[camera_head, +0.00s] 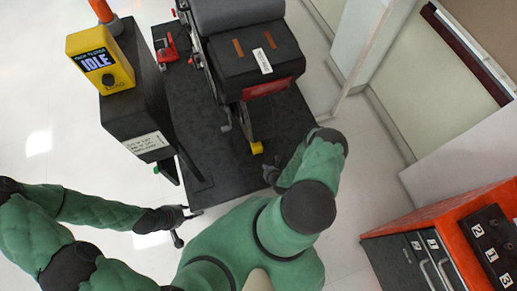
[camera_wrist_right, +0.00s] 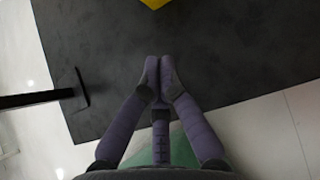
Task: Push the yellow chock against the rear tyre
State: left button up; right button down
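The yellow chock (camera_head: 256,147) lies on the dark platform, close to the lower end of the chassis rig. It also shows cut off at the top edge of the right wrist view (camera_wrist_right: 155,3). The rear tyre (camera_head: 246,122) is a dark shape just above the chock, mostly hidden under the rig; I cannot tell whether they touch. My right gripper (camera_head: 270,174) is just below the chock, apart from it. In the wrist view its fingers (camera_wrist_right: 159,62) are together and empty. My left gripper (camera_head: 184,225) is open and empty at the platform's lower left corner.
The dark platform (camera_head: 205,135) carries the rig body (camera_head: 240,50) with a red tail light. A black post with a yellow box reading IDLE (camera_head: 100,60) stands left. A red clamp-like part (camera_head: 166,50) is at the upper left. An orange cabinet (camera_head: 440,225) stands lower right.

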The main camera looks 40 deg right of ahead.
aim_at(259, 148)
jog(key=shift+h, duration=0.5)
jog(key=b+x, duration=0.1)
jog(key=x, duration=0.2)
jog(key=b+x, duration=0.2)
jog(key=x, duration=0.1)
jog(key=s+d+b+x, duration=0.1)
jog(key=x, duration=0.2)
jog(key=shift+w+d+f+b, duration=0.1)
jog(key=shift+w+f+b, duration=0.05)
jog(key=shift+f+b, duration=0.25)
jog(key=w, duration=0.1)
jog(key=w+d+b, duration=0.1)
jog(key=w, duration=0.1)
jog(key=shift+w+d, duration=0.15)
jog(key=shift+w, duration=0.4)
jog(key=shift+w, duration=0.1)
jog(key=shift+w+d, duration=0.15)
jog(key=shift+w, duration=0.15)
jog(key=shift+w+d, duration=0.25)
jog(key=shift+w, duration=0.45)
jog(key=shift+w+d, duration=0.25)
jog(key=shift+w, duration=0.45)
